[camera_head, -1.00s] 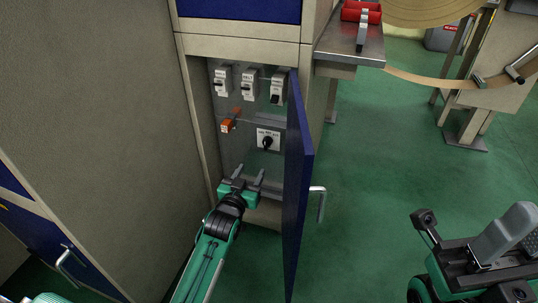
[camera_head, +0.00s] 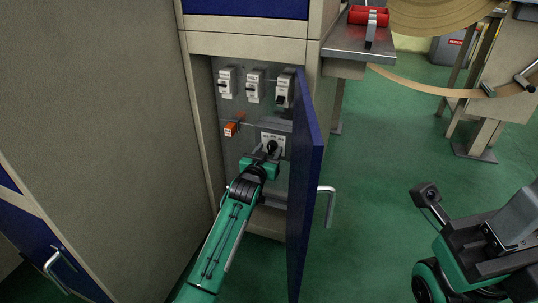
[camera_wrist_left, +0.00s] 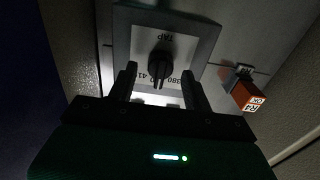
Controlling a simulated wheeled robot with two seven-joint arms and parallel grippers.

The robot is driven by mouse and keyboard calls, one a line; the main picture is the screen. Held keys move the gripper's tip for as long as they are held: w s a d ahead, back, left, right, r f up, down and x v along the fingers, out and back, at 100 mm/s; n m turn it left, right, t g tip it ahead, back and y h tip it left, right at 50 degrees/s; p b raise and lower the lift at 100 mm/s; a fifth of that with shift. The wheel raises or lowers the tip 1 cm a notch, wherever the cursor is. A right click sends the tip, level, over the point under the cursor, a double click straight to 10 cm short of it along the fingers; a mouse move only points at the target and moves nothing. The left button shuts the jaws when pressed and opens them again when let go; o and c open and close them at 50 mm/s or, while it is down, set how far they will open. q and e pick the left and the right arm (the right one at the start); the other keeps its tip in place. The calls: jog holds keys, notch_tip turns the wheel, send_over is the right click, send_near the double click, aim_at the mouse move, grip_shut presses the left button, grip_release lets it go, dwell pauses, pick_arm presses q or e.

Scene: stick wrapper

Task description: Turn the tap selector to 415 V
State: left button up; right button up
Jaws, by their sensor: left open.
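The tap selector is a black knob (camera_head: 271,147) on a white label plate (camera_head: 280,139) inside the open cabinet. In the left wrist view the knob (camera_wrist_left: 160,64) appears upside down, with "TAP", "380" and a partly hidden "41…" on the plate (camera_wrist_left: 150,22). My left gripper (camera_head: 265,151) is open at the knob. In the left wrist view its two fingers (camera_wrist_left: 160,80) stand on either side of the knob, with gaps visible; contact is not shown. The exact pointer setting is unclear. My right gripper (camera_head: 512,228) is at the lower right, away from the cabinet, its jaws unclear.
An orange-red device (camera_head: 234,125) sits left of the selector, and several breakers (camera_head: 254,87) are above. The blue cabinet door (camera_head: 306,190) stands open close to the right of my left arm. A metal shelf (camera_head: 350,42) juts out at upper right.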

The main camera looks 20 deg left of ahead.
pick_arm(q)
jog(key=shift+w, duration=0.3)
jog(key=shift+c, duration=0.4)
